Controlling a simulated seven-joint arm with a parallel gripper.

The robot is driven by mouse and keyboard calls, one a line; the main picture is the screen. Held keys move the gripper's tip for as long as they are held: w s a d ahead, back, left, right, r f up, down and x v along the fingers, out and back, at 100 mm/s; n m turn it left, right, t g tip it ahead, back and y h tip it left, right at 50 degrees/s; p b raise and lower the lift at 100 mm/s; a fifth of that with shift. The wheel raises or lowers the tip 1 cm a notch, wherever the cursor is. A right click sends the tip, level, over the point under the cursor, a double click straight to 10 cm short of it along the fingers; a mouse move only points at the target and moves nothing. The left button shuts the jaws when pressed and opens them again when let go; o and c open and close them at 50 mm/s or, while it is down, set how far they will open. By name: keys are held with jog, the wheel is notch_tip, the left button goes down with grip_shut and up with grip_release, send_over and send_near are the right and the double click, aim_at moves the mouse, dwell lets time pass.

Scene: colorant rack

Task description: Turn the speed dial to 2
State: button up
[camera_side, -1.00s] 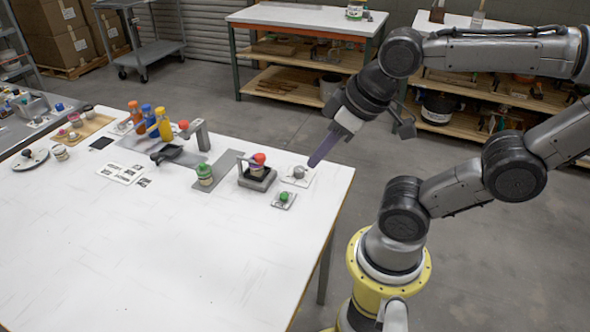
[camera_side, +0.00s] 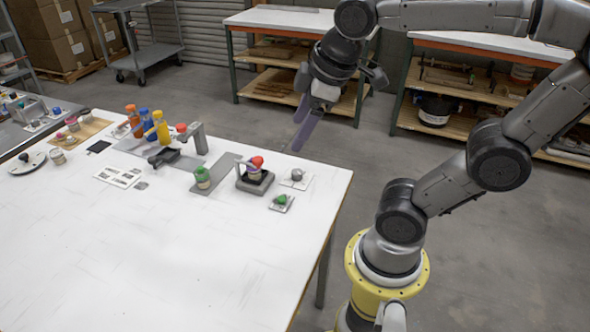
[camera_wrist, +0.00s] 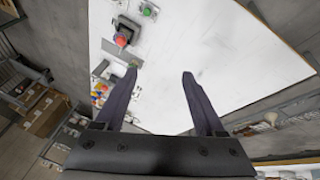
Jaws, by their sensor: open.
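A grey round knob (camera_side: 297,174) on a small white plate, which looks like the speed dial, sits near the table's far right edge. Its pointer and markings are too small to read. A green button (camera_side: 281,199) on its own small plate is just in front of it. My gripper (camera_side: 300,133) is open and empty, with long purple-grey fingers pointing down. It is above the knob's level and apart from it. In the wrist view the fingers (camera_wrist: 159,74) are spread with bare table between them, and the green button (camera_wrist: 147,11) is near the top edge.
Left of the knob is a dark stand with a red-topped item (camera_side: 256,163). A green-lidded jar (camera_side: 203,178) stands on a grey plate (camera_side: 221,172). Colored bottles (camera_side: 146,122) are farther back. The front of the white table (camera_side: 160,250) is clear.

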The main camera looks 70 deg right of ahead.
jog(key=w+d+f+n+g+h, duration=0.25)
jog(key=w+d+f+g, duration=0.25)
jog(key=w+d, duration=0.7)
jog(key=g+y, duration=0.1)
jog(key=g, duration=0.2)
send_near(296, 172)
jog(key=shift+y, duration=0.25)
jog(key=x, duration=0.9)
jog(key=shift+d+r, duration=0.1)
jog(key=shift+d, duration=0.2)
grip_shut()
